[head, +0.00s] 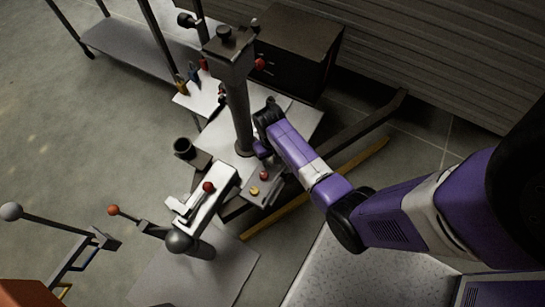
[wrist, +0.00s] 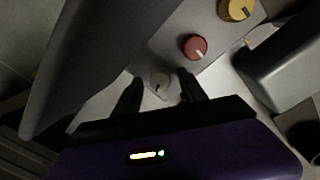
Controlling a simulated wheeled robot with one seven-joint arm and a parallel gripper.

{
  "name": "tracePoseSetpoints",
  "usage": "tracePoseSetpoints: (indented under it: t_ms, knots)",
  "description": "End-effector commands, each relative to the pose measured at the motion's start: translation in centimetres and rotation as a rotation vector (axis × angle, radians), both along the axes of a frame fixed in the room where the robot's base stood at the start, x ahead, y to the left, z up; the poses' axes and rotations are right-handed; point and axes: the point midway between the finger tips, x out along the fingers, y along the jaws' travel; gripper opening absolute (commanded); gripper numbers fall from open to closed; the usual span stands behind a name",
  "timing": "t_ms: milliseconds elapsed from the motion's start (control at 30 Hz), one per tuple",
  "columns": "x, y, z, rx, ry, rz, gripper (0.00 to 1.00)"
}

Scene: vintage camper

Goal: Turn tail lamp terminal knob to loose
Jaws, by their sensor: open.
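A grey panel (head: 272,188) bears a row of round knobs. A yellow knob (head: 254,190) and a red knob (head: 264,175) show in the head view. In the wrist view I see the yellow knob (wrist: 238,9), the red knob (wrist: 195,46) and a pale grey knob (wrist: 160,79) at the row's near end. No labels are readable, so I cannot tell which is the tail lamp terminal knob. My gripper (wrist: 160,86) is open, its dark fingers on either side of the pale knob. Contact cannot be told. In the head view my gripper (head: 262,151) hides the pale knob.
A dark post (head: 238,112) rises from the white table (head: 219,135) close beside my gripper. A white lever device (head: 203,210) with a red ball stands in front. A dark cup (head: 184,147) is to the left. A drawer cabinet (head: 296,47) stands behind.

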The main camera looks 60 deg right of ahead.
Motion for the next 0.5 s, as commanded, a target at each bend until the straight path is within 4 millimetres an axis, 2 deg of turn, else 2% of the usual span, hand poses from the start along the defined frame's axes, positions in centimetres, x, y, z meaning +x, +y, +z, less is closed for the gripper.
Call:
tracePoseSetpoints:
  t_ms: [133, 367, 500]
  knots:
    - [0.02, -0.01, 0.04, 0.0, 0.0, 0.0, 0.48]
    - [0.02, -0.01, 0.06, 0.0, 0.0, 0.0, 0.02]
    - [0.0, -0.01, 0.07, 0.0, 0.0, 0.001, 0.0]
